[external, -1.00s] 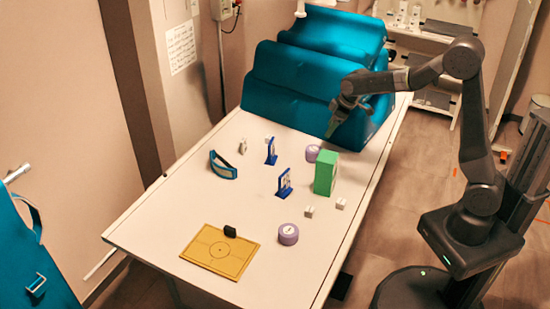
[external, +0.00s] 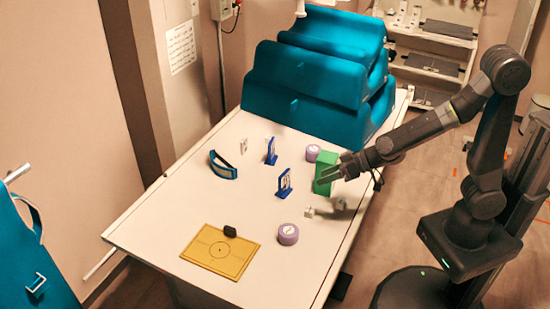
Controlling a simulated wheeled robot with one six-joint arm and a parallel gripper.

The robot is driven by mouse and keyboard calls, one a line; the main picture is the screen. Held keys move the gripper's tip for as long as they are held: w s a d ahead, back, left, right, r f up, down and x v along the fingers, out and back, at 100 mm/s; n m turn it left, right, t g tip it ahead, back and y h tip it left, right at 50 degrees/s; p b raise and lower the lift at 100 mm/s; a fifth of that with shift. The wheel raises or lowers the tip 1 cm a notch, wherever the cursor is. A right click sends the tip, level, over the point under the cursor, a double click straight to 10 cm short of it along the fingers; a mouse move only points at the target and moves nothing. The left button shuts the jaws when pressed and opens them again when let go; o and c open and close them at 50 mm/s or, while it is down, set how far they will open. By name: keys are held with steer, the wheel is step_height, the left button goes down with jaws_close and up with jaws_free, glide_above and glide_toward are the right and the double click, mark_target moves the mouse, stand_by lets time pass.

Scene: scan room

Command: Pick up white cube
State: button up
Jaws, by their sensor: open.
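My gripper (external: 321,180) is open and empty, reaching in from the right above the table. In the picture it overlaps the green block (external: 324,162) and lies above and behind the white cubes. It is apart from both cubes. Whether it touches the green block cannot be told from this view.
The white table (external: 190,215) holds two purple rolls (external: 288,234), two blue stands (external: 284,184), a blue curved piece (external: 222,166) and a yellow mat (external: 238,262) with a black object (external: 230,231). Teal cushions (external: 305,85) fill the far end. The front left is clear.

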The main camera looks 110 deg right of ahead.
mark_target(344, 202)
steer(key=s+a+f+h+b, duration=0.1)
steer(key=s+a+f, duration=0.2)
steer(key=s+a+f+h+b, duration=0.1)
steer(key=s+a+f, duration=0.3)
steer(key=shift+s+g, duration=0.25)
steer(key=shift+g, duration=0.05)
steer(key=s+a+f+h+b, duration=0.1)
steer(key=s+f+h+b, duration=0.15)
steer(key=s, duration=0.55)
steer(key=shift+g, duration=0.3)
steer(key=x, duration=0.2)
steer(key=b+x, duration=0.1)
steer(key=x, duration=0.2)
steer(key=r+x, duration=0.1)
steer(key=x, duration=0.2)
steer(key=shift+w+d+f, duration=0.15)
steer(key=shift+w, duration=0.15)
steer(key=shift+b+x, duration=0.55)
steer(key=shift+x, duration=2)
steer(key=shift+s+f, duration=0.1)
steer(key=shift+c, duration=0.4)
steer(key=c, duration=1)
